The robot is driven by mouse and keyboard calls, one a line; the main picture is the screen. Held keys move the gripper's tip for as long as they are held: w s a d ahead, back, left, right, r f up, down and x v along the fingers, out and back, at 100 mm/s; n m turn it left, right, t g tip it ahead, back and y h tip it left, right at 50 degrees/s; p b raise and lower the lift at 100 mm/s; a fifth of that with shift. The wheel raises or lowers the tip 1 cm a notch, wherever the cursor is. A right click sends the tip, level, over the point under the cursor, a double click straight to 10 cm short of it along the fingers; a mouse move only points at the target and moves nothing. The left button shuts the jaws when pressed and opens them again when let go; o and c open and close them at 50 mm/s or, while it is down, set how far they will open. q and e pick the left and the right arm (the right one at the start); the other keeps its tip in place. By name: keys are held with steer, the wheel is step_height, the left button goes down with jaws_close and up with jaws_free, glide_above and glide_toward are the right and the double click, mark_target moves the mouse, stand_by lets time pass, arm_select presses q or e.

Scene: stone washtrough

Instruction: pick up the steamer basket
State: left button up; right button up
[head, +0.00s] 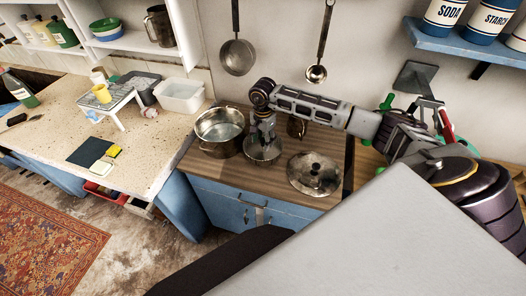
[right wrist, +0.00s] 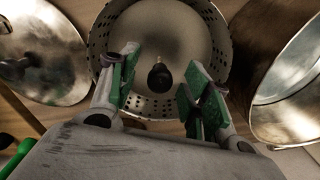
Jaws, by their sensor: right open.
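The steamer basket (head: 262,155) is a round metal bowl with a perforated rim, standing on the wooden counter between a large pot and a lid. In the right wrist view the basket (right wrist: 165,25) shows from above, with a dark knob (right wrist: 160,77) at its centre. My right gripper (head: 263,138) points down over the basket. In the right wrist view its green-padded fingers are apart, one on each side of the knob, with nothing clearly held. Whether the fingers touch the basket cannot be told. In the head view the gripper hides part of the basket. My left gripper is not in view.
A large pot (head: 220,133) stands close left of the basket. A metal lid (head: 314,175) lies to its right, and a copper-coloured mug (head: 296,127) stands behind.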

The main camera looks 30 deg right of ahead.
steer(key=shift+f, duration=0.1)
stand_by(0.4)
jaws_close()
